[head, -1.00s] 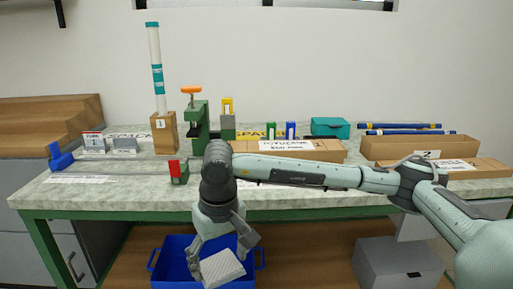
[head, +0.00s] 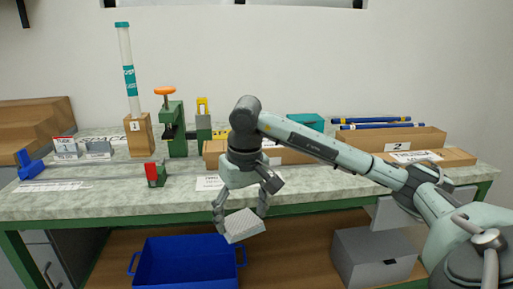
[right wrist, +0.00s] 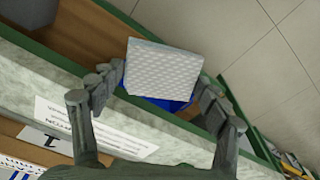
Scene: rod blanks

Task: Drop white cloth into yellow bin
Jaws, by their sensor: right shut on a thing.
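The white cloth (head: 244,226) is a small pale piece with a dimpled texture. My right gripper (head: 240,212) is shut on it, with a finger at each side, and holds it in front of the bench's front edge. The cloth also shows between the fingers in the right wrist view (right wrist: 162,70). No yellow bin is in view. A blue bin (head: 185,262) stands low in front of the bench, below and left of the cloth in the head view. Part of its blue shows behind the cloth in the right wrist view (right wrist: 178,104). My left gripper is out of view.
The bench top (head: 95,199) holds a red and green block (head: 155,174), a green press (head: 176,130), a tall white tube (head: 126,70) and cardboard boxes (head: 415,139). A grey box (head: 372,258) stands below at right.

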